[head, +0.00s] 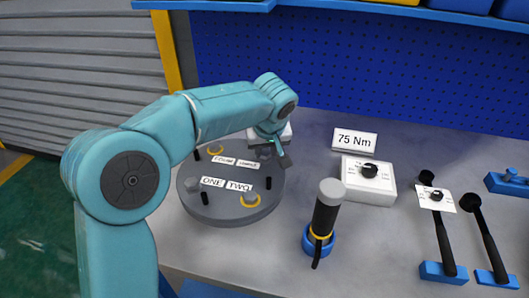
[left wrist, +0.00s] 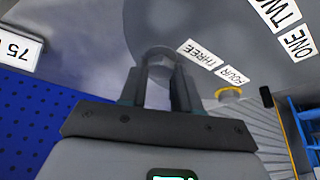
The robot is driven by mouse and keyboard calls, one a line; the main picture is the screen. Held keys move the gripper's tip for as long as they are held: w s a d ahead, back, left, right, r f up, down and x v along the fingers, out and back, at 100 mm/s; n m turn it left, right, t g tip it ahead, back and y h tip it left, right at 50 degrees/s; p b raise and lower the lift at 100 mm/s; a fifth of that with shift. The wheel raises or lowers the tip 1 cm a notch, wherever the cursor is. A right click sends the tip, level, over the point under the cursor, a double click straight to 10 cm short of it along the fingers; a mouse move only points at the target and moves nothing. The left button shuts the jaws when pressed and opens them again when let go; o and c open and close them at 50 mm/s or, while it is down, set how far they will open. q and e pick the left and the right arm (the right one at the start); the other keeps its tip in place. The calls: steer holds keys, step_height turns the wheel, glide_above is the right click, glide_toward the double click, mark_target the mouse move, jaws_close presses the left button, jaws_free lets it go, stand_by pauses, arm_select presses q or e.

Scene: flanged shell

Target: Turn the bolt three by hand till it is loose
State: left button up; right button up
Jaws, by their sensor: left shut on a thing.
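The round grey flanged shell (head: 222,208) lies on the bench, with labels ONE, TWO, THREE and FOUR on its top. My left gripper (head: 276,152) is at its back right edge, beside the THREE label (head: 248,163). In the left wrist view the two fingers (left wrist: 161,92) are shut on the sides of bolt three (left wrist: 160,55), a grey round head next to the THREE label (left wrist: 201,55). In the head view the gripper mostly hides this bolt. Whether the bolt is loose cannot be told. My right gripper is not in view.
Yellow rings sit around bolt two (head: 250,201) and near the FOUR label. Short black pins stand on the shell. To the right are a black tool (head: 326,210) in a blue holder, a white dial box (head: 369,182), a 75 Nm sign (head: 355,141) and wrenches (head: 444,243).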

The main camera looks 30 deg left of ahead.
arm_select(q)
steer(key=n, duration=0.2)
steer(key=n+g, duration=0.1)
steer(key=shift+d+f+n+y, duration=0.2)
steer(key=shift+f+n+y, duration=0.1)
steer(key=shift+n+y, duration=0.1)
steer(key=shift+w+n+g+y+p, duration=0.15)
steer(key=shift+n+g+p, duration=0.2)
steer(key=shift+n, duration=0.55)
steer(key=shift+n+g+y+p, duration=0.2)
steer(key=shift+n+g, duration=0.25)
steer(key=shift+n, duration=0.45)
steer(key=o, duration=1.1)
steer(key=shift+w, duration=0.1)
steer(key=shift+c, duration=0.2)
steer(key=shift+r, duration=0.15)
steer(key=p+v, duration=0.4)
steer(key=v, duration=1.2)
